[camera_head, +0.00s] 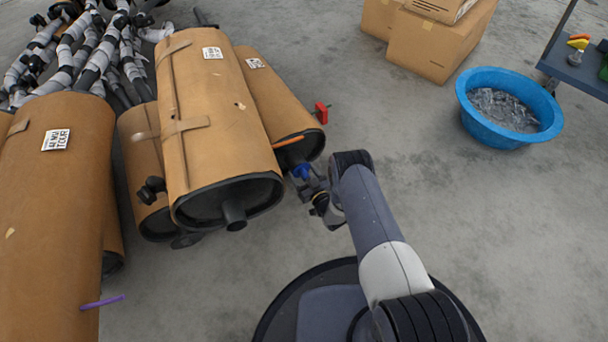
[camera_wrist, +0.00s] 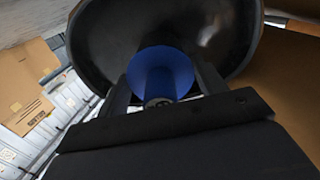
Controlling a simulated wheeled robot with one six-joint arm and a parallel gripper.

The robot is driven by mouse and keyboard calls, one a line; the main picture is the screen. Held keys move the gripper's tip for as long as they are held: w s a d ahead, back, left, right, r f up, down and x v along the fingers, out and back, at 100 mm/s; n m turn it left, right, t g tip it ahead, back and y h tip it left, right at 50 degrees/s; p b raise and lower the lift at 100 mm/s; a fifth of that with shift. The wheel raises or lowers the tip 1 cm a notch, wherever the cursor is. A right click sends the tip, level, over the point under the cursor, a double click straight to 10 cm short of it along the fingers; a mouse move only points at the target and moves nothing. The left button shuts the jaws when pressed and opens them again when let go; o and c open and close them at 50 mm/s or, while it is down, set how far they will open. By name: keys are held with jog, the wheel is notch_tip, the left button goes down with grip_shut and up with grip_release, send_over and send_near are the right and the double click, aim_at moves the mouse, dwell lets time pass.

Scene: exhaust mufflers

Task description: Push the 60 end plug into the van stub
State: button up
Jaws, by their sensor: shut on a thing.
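The 60 end plug is the blue plug (camera_head: 301,171), which also shows in the wrist view (camera_wrist: 161,70) as a wide blue cone. My gripper (camera_head: 308,185) is shut on it; in the wrist view its two dark fingers (camera_wrist: 163,88) stand either side of the plug. The plug is in front of the black end plate (camera_wrist: 105,50) of a brown-wrapped muffler (camera_head: 276,95), the rightmost of the group. That muffler's stub is hidden behind the plug and gripper, so I cannot tell whether the plug is in it.
A larger wrapped muffler (camera_head: 215,100) with a bare stub (camera_head: 234,214) lies close on the left. More mufflers (camera_head: 60,200) lie further left. A red clamp-like object (camera_head: 321,112) is just beyond the plug. A blue tub (camera_head: 465,105) and cartons (camera_head: 435,45) stand back right.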

jog(key=shift+w, duration=0.1)
jog(key=o, duration=1.1)
jog(key=p+v, duration=0.4)
jog(key=v, duration=0.6)
jog(key=shift+s+d, duration=0.2)
jog(key=shift+s, duration=0.15)
jog(key=b+x, duration=0.4)
jog(key=x, duration=0.7)
jog(key=shift+f, duration=0.1)
jog(key=shift+s+d, duration=0.25)
jog(key=shift+s, duration=0.1)
